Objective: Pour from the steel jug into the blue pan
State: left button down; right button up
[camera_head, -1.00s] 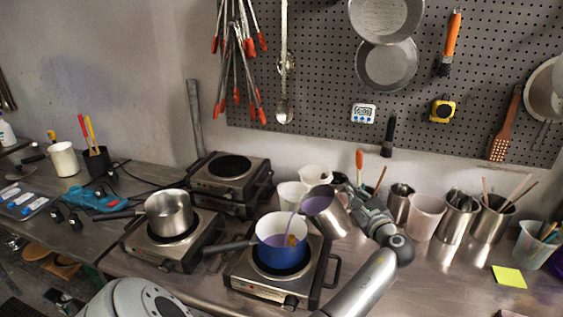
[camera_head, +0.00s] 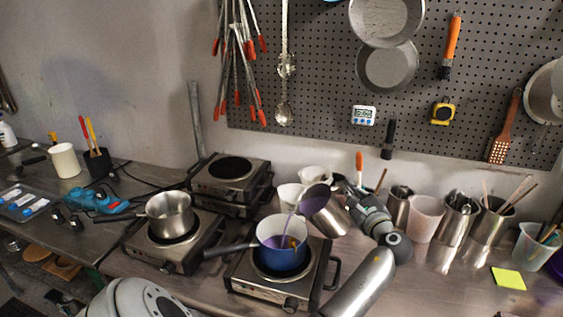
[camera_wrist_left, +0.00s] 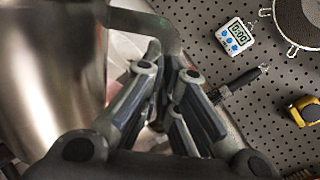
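The steel jug (camera_head: 331,214) is tilted left over the blue pan (camera_head: 282,260). A thin stream of purple liquid (camera_head: 291,222) runs from its lip into the pan, and purple liquid with a small orange-brown patch shows inside. The pan stands on a hot plate, its dark handle pointing left. My left gripper (camera_head: 354,203) is at the jug's right side. In the left wrist view, its fingers (camera_wrist_left: 168,75) are closed around the handle (camera_wrist_left: 146,20) of the jug (camera_wrist_left: 40,75). My right gripper is not in view.
A steel saucepan (camera_head: 170,213) stands on another hot plate (camera_head: 158,250) to the left. White containers (camera_head: 289,195) stand behind the pan. Steel cups and a clear pinkish beaker (camera_head: 426,217) line the back right. A yellow note (camera_head: 508,278) lies on free counter at right.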

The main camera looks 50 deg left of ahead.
pick_arm(q)
jog(key=shift+r, duration=0.35)
